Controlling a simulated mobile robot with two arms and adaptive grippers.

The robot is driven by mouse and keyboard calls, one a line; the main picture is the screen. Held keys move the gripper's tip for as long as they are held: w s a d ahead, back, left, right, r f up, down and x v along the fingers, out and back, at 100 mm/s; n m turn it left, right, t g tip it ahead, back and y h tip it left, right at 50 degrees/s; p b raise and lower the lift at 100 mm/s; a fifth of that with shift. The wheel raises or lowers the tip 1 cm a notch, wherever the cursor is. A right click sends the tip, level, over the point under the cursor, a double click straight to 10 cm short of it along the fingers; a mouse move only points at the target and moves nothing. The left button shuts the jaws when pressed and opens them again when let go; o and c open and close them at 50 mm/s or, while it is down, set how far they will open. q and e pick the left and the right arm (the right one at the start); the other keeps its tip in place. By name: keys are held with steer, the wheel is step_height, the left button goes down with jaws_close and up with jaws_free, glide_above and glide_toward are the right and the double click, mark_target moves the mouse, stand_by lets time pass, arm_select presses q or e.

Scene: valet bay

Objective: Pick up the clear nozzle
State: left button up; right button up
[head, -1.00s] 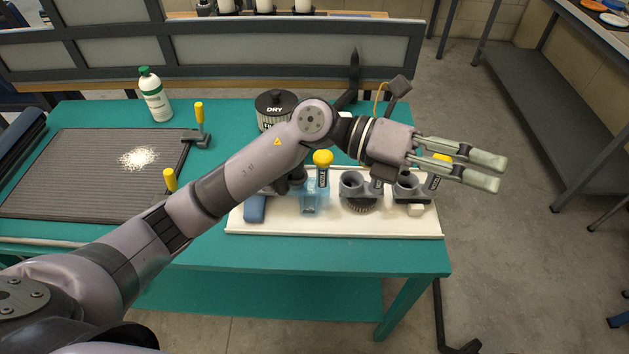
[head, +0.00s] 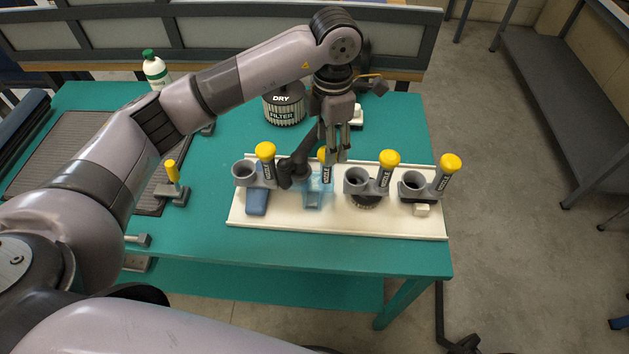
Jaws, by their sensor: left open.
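The clear nozzle (head: 313,196) is a see-through, bluish piece in the white tray (head: 300,225), second from the left. Its yellow-capped, labelled grip (head: 326,174) stands up behind it and is partly covered by my gripper. My left gripper (head: 337,154) points down, open, over the back of the tray right at that grip. The fingers overlap the yellow cap in the head view, and I cannot tell whether they touch it. Nothing is seen held. My right gripper is not in view.
Other nozzles with yellow-capped grips stand close by: a blue one (head: 257,203) to the left, a round brush (head: 367,202) and a small pale-tipped one (head: 420,209) to the right. A dry filter (head: 284,107) and a bottle (head: 154,70) stand behind. The teal table front is clear.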

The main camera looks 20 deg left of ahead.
mark_target(326, 173)
arm_select(q)
step_height(326, 173, down, 6)
steer(key=shift+r+p, duration=0.1)
steer(key=shift+p, duration=0.5)
steer(key=shift+f, duration=0.35)
steer(key=f+p, duration=0.2)
steer(key=f, duration=0.1)
steer(key=shift+a+f, duration=0.2)
steer(key=shift+f, duration=0.55)
jaws_close()
